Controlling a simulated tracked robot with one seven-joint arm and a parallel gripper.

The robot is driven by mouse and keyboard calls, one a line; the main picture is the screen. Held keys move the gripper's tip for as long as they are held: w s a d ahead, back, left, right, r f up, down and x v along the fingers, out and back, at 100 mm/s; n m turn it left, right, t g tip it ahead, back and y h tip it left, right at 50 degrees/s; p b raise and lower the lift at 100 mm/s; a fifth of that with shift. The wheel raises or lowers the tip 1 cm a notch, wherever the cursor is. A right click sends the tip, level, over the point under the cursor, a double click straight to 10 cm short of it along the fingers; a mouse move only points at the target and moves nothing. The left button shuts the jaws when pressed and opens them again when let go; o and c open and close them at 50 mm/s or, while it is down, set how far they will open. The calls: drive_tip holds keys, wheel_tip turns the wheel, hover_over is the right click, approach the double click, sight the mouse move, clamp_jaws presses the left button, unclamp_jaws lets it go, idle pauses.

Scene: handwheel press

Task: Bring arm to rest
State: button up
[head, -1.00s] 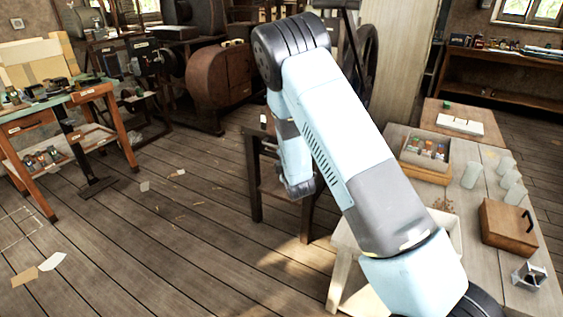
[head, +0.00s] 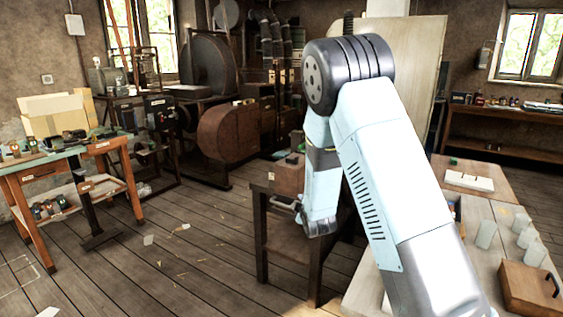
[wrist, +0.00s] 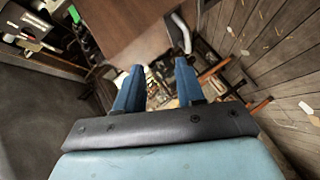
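My light-blue arm (head: 375,180) is bent, with its dark elbow high in the head view and its far part hanging down. The arm's lower end is in front of a dark wooden stand and close to it in the picture; I cannot tell if they touch. My gripper (wrist: 158,88) shows in the wrist view as two blue fingers held apart. Nothing is seen between them except distant, blurred clutter. In the head view I cannot make out the fingers clearly.
A brown box (head: 288,177) sits on the dark wooden stand (head: 284,222). The pale table at right holds several whitish jars (head: 487,234) and a wooden box with a handle (head: 527,290). A workbench (head: 62,160) stands at left. The plank floor (head: 190,265) between is mostly open.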

drive_tip(key=s+d+r+m+g+h, duration=0.1)
drive_tip(key=s+d+r+m+g, duration=0.1)
drive_tip(key=s+d+r+m, duration=0.45)
drive_tip(key=s+d+r+m+g, duration=0.2)
drive_tip(key=s+d+r, duration=0.2)
drive_tip(key=s+r, duration=0.55)
drive_tip(key=s+d+r+m+g, duration=0.1)
drive_tip(key=s+d+r+m, duration=0.1)
drive_tip(key=s, duration=0.7)
drive_tip(key=s+d+r+m+g+h, duration=0.1)
drive_tip(key=s+r, duration=0.3)
drive_tip(key=s, duration=0.5)
drive_tip(key=s+d+r+m+g, duration=0.2)
drive_tip(key=s+m, duration=0.2)
drive_tip(key=s, duration=0.6)
drive_tip(key=shift+d+r+g+h, duration=0.3)
drive_tip(key=shift+d+r+g, duration=0.1)
